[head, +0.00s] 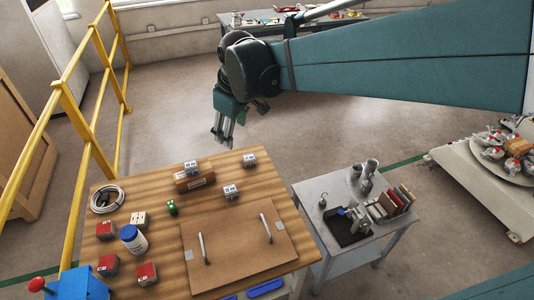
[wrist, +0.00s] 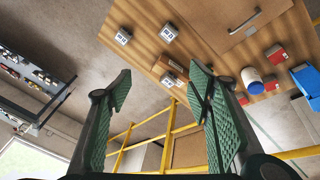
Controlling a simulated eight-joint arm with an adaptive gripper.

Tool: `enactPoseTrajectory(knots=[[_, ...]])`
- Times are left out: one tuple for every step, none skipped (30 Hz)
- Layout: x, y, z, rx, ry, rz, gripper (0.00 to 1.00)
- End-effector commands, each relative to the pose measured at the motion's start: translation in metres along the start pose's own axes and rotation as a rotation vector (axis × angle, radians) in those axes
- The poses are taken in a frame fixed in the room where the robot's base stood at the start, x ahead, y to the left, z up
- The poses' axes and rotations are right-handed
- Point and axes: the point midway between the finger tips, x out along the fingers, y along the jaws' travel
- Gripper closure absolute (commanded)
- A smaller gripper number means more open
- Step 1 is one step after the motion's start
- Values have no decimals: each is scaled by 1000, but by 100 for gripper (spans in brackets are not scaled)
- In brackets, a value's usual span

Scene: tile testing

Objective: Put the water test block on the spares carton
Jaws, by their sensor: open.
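My gripper (head: 224,138) is open and empty, hanging high above the far edge of the wooden table. Its two fingers stand wide apart in the wrist view (wrist: 161,88). A low brown carton with a white label (head: 196,181) lies near the far edge; it also shows in the wrist view (wrist: 172,65). One pale grey block with dark marks (head: 190,167) shows at its far side; I cannot tell whether it is on it or behind it. Two similar blocks stand apart, one at the far right (head: 250,159), one nearer (head: 231,191). I cannot read which is the water block.
A brown board with two handles (head: 240,265) covers the near right. Red blocks (head: 107,265), a white jar (head: 133,239), a green die (head: 171,207), a whitish block (head: 139,219) and a coil (head: 106,199) fill the left. A yellow railing (head: 75,110) stands beyond the left edge.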

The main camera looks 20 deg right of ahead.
Motion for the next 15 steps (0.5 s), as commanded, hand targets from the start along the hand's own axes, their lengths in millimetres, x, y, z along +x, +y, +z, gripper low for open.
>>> enactPoseTrajectory(knots=[[-6,-3,10,24,8,7,49],[-9,-4,15,39,12,11,49],[-12,-6,21,59,18,16,49],[-15,-7,26,74,23,20,49],[-18,-8,30,89,28,24,49],[-21,-10,37,110,35,29,49],[-24,-12,42,124,39,32,49],[-26,-13,47,141,44,36,49],[-29,-15,54,160,51,41,49],[-31,-17,58,176,57,45,49],[-33,-18,63,191,61,48,49],[-36,-21,70,211,68,52,49],[-38,-22,74,226,73,56,49],[-39,-24,79,240,79,59,49],[-42,-26,86,261,86,64,49]])
